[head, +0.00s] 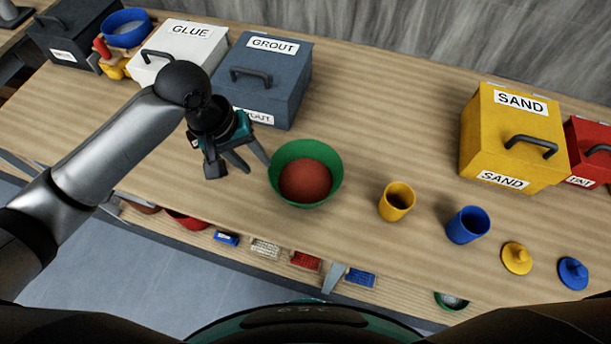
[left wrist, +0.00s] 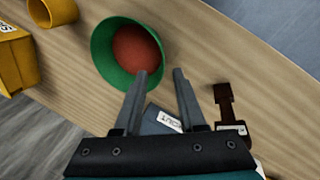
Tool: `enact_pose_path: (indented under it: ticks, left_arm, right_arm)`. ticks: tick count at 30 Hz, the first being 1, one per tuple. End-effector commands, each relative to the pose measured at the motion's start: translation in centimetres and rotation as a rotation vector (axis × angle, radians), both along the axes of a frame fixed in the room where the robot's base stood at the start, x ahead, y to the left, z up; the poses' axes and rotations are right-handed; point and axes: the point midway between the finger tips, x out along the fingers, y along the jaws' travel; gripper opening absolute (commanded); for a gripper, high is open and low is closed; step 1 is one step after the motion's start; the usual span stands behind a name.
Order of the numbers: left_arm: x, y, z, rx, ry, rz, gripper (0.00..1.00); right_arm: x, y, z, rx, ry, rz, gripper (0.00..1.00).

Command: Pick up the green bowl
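The green bowl (head: 277,166) stands upright on the wooden table, with reddish-brown contents inside. It also shows in the left wrist view (left wrist: 103,58), just beyond the fingertips. My left gripper (head: 252,164) is just left of the bowl in the head view, its fingers pointing towards the rim. In the left wrist view its two fingers (left wrist: 160,75) are spread with nothing held between them. One fingertip overlaps the bowl's edge in that view; I cannot tell whether it touches. My right gripper is not in view.
The grout box (head: 290,72) and glue box (head: 170,50) stand behind the left gripper. A yellow cup (head: 397,202) and a blue cup (head: 467,225) stand right of the bowl. A yellow sand box (head: 505,140) is further right. A lower shelf holds small trays.

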Motion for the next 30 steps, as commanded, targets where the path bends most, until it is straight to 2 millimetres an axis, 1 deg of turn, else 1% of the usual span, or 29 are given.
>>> enact_pose_path:
  ticks: [2, 5, 8, 15, 18, 21, 26, 30]
  left_arm:
    - [0.2, 0.4, 0.3, 0.008, 0.015, 0.022, 0.40]
    - [0.3, 0.4, -0.1, 0.011, 0.026, 0.034, 0.40]
    - [0.3, 0.0, -1.7, 0.011, 0.029, 0.035, 0.40]
    - [0.7, -1.3, -6.7, 0.010, 0.026, 0.034, 0.40]
    - [0.9, -1.7, -8.1, 0.009, 0.024, 0.034, 0.40]
    - [1.0, -1.9, -9.0, 0.009, 0.023, 0.033, 0.40]
    - [1.1, -2.1, -9.7, 0.011, 0.022, 0.032, 0.40]
    - [1.5, -2.6, -11.2, 0.010, 0.024, 0.033, 0.40]
  right_arm:
    - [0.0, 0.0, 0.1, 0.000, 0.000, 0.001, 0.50]
    - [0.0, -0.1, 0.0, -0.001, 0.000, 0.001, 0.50]
    - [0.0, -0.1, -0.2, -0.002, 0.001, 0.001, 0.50]
    - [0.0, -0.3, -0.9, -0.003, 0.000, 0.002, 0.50]
    - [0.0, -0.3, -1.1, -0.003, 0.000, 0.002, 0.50]
    - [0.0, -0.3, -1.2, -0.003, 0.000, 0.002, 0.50]
    - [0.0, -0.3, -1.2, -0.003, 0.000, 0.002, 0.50]
    - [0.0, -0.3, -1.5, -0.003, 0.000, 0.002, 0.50]
